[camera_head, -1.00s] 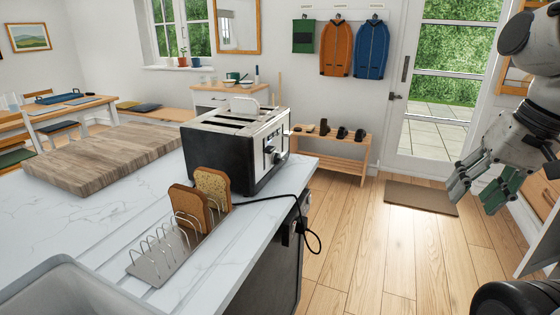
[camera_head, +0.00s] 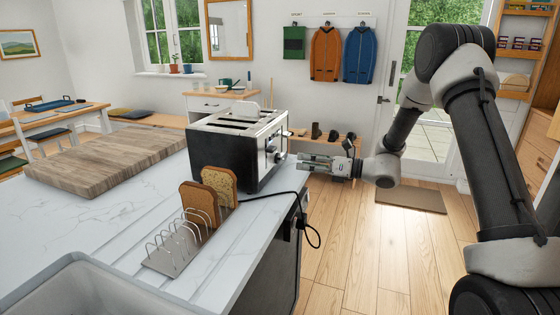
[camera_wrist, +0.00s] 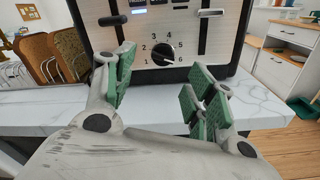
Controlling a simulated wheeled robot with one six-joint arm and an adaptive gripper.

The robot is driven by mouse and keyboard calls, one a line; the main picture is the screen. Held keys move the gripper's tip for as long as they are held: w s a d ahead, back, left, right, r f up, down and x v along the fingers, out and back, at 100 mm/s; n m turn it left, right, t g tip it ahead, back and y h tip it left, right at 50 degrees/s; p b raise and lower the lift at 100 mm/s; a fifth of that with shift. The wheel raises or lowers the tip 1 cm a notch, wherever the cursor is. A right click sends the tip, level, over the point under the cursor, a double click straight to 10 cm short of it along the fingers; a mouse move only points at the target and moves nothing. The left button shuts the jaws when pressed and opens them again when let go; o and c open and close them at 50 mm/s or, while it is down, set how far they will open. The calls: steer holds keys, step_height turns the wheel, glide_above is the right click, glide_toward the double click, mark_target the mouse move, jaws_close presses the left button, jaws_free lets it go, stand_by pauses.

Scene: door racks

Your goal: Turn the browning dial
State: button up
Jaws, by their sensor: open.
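The toaster (camera_head: 222,150) stands on the white counter (camera_head: 110,230), its steel control face towards my gripper (camera_head: 305,163). The browning dial (camera_wrist: 163,54) is a black round knob with numbers around it, low on the face in the wrist view. It shows small in the head view (camera_head: 271,148). My gripper also shows in the wrist view (camera_wrist: 162,84), open and empty. Its green-padded fingers lie to the left and right of the dial, in front of it and seemingly apart from it. The dial's exact setting is too small to tell.
A wire rack (camera_head: 176,247) with two bread slices (camera_head: 220,186) stands before the toaster. A black cord (camera_head: 308,225) hangs over the counter edge. The floor to the right is open.

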mark_target(279, 158)
steer(key=x, duration=0.8)
steer(key=shift+w+d+f, duration=0.15)
steer(key=shift+w, duration=0.1)
steer(key=c, duration=1)
